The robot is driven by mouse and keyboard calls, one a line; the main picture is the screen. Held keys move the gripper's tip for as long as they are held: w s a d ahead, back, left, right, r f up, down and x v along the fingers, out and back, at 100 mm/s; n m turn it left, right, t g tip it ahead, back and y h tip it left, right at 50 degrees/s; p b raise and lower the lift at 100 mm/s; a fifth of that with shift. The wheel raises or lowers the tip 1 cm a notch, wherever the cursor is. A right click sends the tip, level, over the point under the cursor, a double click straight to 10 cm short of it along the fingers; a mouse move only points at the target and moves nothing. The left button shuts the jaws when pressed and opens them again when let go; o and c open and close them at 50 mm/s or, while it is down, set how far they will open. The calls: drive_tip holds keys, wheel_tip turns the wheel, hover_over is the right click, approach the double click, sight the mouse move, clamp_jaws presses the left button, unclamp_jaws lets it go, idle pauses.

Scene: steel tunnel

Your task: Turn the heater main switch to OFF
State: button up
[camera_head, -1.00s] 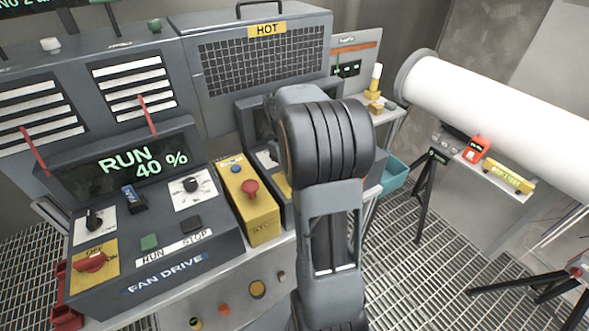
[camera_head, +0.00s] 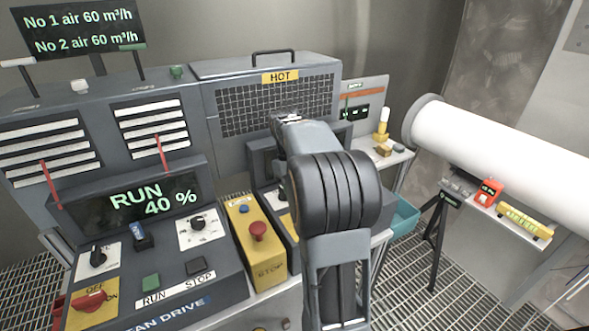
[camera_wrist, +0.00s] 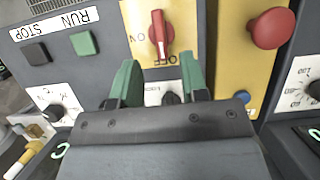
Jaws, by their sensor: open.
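In the wrist view, which is upside down, the red heater main switch (camera_wrist: 161,34) sits on a yellow plate (camera_wrist: 185,12). Its bar runs up and down the picture, its lower end towards the OFF lettering; ON is at its left. My gripper (camera_wrist: 160,80) is open, its green fingers apart with nothing between them. The fingertips show below the switch in the picture, clear of the bar; their height over the panel is hard to judge. In the head view, my arm hides my gripper and most of the heater panel (camera_head: 262,165).
A yellow box (camera_head: 255,240) with a red stop button (camera_head: 258,231) stands beside the heater panel. The fan drive panel (camera_head: 226,268), with its own red switch (camera_head: 90,301), is at left. Green and black buttons (camera_wrist: 84,43) lie left of the switch in the wrist view.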

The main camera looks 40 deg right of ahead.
drive_tip(key=v, duration=0.7)
drive_tip(key=shift+r, duration=0.25)
drive_tip(key=shift+w, duration=0.15)
drive_tip(key=s+a+f+t, duration=0.4)
drive_tip(key=s+a, duration=0.2)
drive_tip(key=a, duration=0.3)
drive_tip(key=s+a+f+n+t, duration=0.1)
drive_tip(key=s+a+f+t, duration=0.3)
drive_tip(key=a, duration=0.5)
drive_tip(key=shift+s+t+h, duration=0.3)
drive_tip(key=shift+s+t, duration=0.1)
drive_tip(key=shift+s, duration=0.8)
drive_tip(key=shift+a, duration=0.1)
